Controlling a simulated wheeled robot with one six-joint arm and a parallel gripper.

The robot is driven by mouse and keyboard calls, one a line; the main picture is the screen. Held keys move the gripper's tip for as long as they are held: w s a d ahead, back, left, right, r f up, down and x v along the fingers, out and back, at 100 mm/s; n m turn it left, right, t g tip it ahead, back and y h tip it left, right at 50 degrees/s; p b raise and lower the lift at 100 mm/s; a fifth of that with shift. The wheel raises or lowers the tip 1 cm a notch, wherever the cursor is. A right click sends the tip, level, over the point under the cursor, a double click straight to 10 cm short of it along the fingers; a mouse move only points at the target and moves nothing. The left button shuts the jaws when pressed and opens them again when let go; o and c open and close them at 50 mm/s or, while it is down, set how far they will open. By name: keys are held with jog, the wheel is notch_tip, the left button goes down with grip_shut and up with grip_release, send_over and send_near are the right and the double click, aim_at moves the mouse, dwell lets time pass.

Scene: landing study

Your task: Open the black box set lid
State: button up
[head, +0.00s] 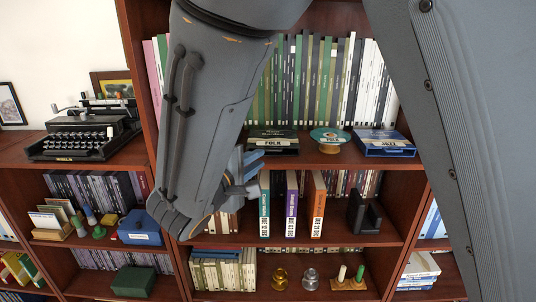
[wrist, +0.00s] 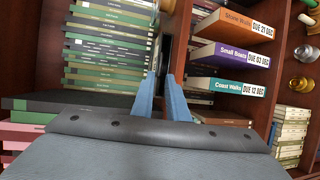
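The black box set (head: 272,142), lettered FOLK in white, lies flat on the upper shelf in front of a row of upright books. Its lid looks closed. My gripper (head: 252,172) is just below and left of it, at the height of the shelf edge, apart from the box as far as I can tell. In the wrist view my gripper (wrist: 160,78) shows two blue fingers with a gap between them and nothing held. My forearm covers the shelf left of the box.
Below are the green (head: 265,204), purple (head: 291,205) and orange (head: 317,205) books and a dark bookend (head: 363,213). A typewriter (head: 85,138) stands far left.

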aim_at(272, 150)
jog(key=p+x, duration=0.2)
jog(key=x, duration=0.5)
jog(key=shift+w+d, duration=0.1)
jog(key=shift+w, duration=0.1)
grip_shut()
dwell(1.3)
jog(key=shift+d, duration=0.1)
